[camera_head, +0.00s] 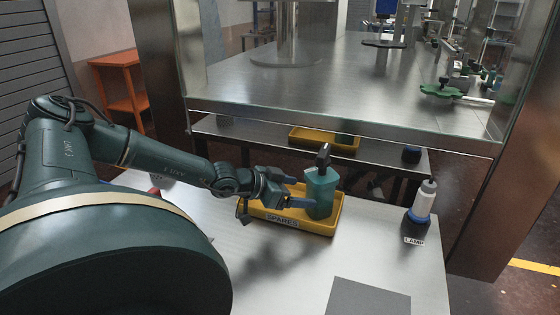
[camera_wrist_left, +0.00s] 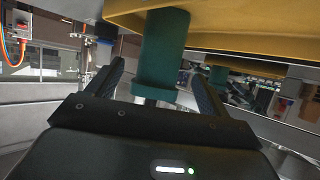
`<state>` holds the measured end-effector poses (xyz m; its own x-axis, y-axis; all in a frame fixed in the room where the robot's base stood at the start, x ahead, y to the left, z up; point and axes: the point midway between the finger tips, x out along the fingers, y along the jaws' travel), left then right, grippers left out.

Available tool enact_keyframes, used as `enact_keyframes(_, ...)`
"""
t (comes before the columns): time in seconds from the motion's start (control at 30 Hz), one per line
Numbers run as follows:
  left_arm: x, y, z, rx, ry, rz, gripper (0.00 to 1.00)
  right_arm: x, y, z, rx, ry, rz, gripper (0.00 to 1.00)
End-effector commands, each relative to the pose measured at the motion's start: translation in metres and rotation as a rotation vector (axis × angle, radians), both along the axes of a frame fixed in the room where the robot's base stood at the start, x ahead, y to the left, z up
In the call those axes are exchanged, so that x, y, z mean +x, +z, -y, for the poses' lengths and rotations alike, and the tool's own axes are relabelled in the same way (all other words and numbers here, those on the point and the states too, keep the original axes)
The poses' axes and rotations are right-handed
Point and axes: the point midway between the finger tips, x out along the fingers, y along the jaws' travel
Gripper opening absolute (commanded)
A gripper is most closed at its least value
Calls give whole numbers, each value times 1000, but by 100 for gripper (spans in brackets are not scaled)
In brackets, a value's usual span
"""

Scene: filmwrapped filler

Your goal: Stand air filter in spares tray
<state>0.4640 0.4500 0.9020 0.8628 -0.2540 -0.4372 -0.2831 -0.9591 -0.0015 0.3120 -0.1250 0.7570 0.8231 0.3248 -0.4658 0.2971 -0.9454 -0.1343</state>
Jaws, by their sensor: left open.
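The air filter (camera_head: 320,196) is a teal body with a dark top piece, standing upright in the yellow spares tray (camera_head: 284,222) toward its right end. My left gripper (camera_head: 301,192) is open over the tray, its fingers pointing right at the filter. In the left wrist view, the teal filter (camera_wrist_left: 164,50) shows between the two spread fingers (camera_wrist_left: 160,78), with gaps on both sides. The tray's yellow wall (camera_wrist_left: 240,30) fills the top of that view, which looks upside down. The filter's base is hidden by the tray's front wall in the head view.
A white and blue lamp bottle (camera_head: 424,204) stands right of the tray, by a LAMP label (camera_head: 414,240). A dark grey patch (camera_head: 369,298) lies at the front. A metal machine (camera_head: 345,85) stands behind the table. The table around the tray is mostly clear.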

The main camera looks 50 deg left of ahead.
Motion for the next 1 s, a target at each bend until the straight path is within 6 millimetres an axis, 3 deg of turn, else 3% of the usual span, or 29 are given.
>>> enact_keyframes(0.2, -26, 14, -8, 4, 0, -1, 80, 0, -3, 0, 17, -12, -2, 87)
enact_keyframes(0.4, -40, 21, -12, -1, 2, 0, 80, 0, -2, 0, 17, -12, -2, 87)
enact_keyframes(1.0, -41, 22, -12, -2, 2, 2, 80, -1, -3, 0, 14, -9, -3, 87)
